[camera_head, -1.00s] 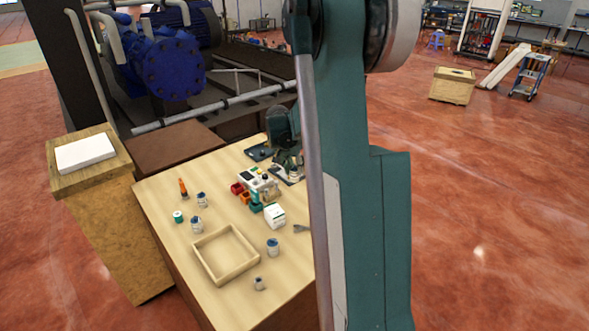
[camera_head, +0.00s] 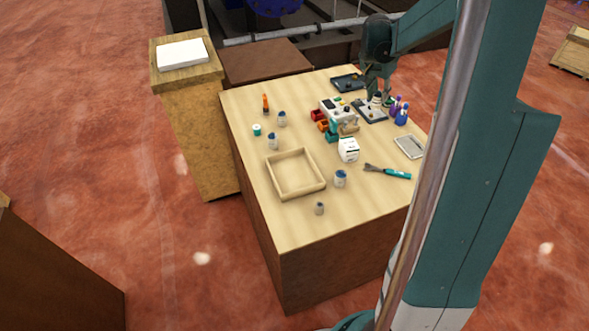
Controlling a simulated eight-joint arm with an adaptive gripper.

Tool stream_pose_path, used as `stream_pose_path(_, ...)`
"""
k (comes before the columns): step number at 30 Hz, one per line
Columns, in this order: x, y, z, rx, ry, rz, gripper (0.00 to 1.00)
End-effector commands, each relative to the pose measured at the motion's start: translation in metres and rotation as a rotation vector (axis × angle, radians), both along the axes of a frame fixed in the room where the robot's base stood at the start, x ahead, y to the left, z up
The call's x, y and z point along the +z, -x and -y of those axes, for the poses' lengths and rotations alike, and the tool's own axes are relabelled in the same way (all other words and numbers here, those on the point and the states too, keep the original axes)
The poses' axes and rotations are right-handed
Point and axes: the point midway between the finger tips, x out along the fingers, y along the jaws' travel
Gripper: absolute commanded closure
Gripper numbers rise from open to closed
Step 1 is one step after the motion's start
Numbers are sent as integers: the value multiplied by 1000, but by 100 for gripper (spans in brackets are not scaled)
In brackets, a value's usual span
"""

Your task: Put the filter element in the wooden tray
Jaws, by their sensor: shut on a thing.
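The wooden tray (camera_head: 304,191) is a shallow, pale square frame at the left front of the table, and it is empty. My gripper (camera_head: 377,97) is at the back right of the table, low over a dark tray (camera_head: 370,112). It is shut on a small pale cylinder (camera_head: 377,100), likely the filter element. The fingers hide part of it, and I cannot tell whether it still touches the dark tray. The wooden tray is well to the left and nearer the front.
A white box (camera_head: 348,150), a blue-topped can (camera_head: 340,179) and a teal-handled tool (camera_head: 388,171) lie between my gripper and the table's front. Coloured bins (camera_head: 321,120) stand left of my gripper, purple and blue bottles (camera_head: 401,114) right. Several small jars stand behind the wooden tray.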

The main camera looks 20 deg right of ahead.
Motion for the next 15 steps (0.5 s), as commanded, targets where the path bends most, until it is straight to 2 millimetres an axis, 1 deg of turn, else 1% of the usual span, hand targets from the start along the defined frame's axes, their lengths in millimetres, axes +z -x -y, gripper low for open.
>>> stream_pose_path(1,1,0,-11,28,-3,-2,88)
stream_pose_path(5,2,-1,-41,113,-10,-6,88)
stream_pose_path(8,2,0,-69,193,-15,-10,88)
stream_pose_path(9,3,1,-84,233,-17,-11,88)
stream_pose_path(11,3,2,-105,296,-19,-13,88)
stream_pose_path(12,3,4,-121,340,-21,-14,88)
stream_pose_path(14,3,7,-143,408,-22,-16,88)
stream_pose_path(15,4,9,-159,453,-25,-16,88)
